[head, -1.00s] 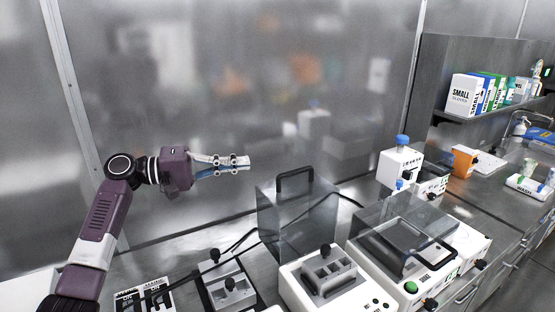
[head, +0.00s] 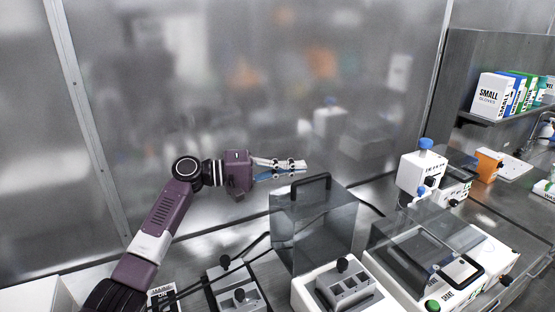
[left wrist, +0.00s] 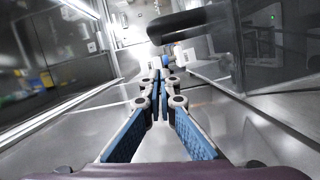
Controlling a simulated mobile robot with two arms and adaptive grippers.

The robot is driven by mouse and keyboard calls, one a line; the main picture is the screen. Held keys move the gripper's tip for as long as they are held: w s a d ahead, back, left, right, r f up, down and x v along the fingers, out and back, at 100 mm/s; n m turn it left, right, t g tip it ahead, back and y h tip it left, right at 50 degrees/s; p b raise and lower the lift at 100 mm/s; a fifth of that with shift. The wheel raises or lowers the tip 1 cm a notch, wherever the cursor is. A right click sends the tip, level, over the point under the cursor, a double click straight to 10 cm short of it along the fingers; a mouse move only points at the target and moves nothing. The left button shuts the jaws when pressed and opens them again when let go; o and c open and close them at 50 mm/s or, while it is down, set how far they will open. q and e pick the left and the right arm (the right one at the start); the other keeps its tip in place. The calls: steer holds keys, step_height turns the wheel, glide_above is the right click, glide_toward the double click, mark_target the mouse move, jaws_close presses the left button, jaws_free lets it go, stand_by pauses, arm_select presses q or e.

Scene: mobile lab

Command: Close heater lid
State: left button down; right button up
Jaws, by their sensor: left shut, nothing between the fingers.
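The heater (head: 308,293) is a white box with a grey metal block (head: 345,290) on top, near the bottom of the head view. Its clear smoky lid (head: 318,232) stands open and upright behind the block, with a black handle (head: 312,181) on its top edge. The handle (left wrist: 186,24) and part of the lid (left wrist: 222,62) also show at the upper right of the left wrist view. My left gripper (head: 303,166) is shut and empty, just above and behind the handle, apparently apart from it. Its blue finger pads meet in the left wrist view (left wrist: 160,82). My right gripper is not in view.
A shaker with a clear cover (head: 425,252) stands right of the heater. A smaller block unit (head: 238,290) with dark cables stands to its left. A blue-topped white device (head: 420,170) stands farther back. A translucent wall (head: 200,90) rises behind the bench.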

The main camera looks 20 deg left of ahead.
arm_select(q)
steer(key=shift+s+d, duration=0.4)
steer(key=shift+s, duration=0.15)
steer(key=shift+s+d+p, duration=0.35)
steer(key=shift+s+p, duration=0.1)
steer(key=shift+s, duration=0.15)
steer(key=shift+d+f, duration=0.15)
steer(key=shift+f, duration=0.05)
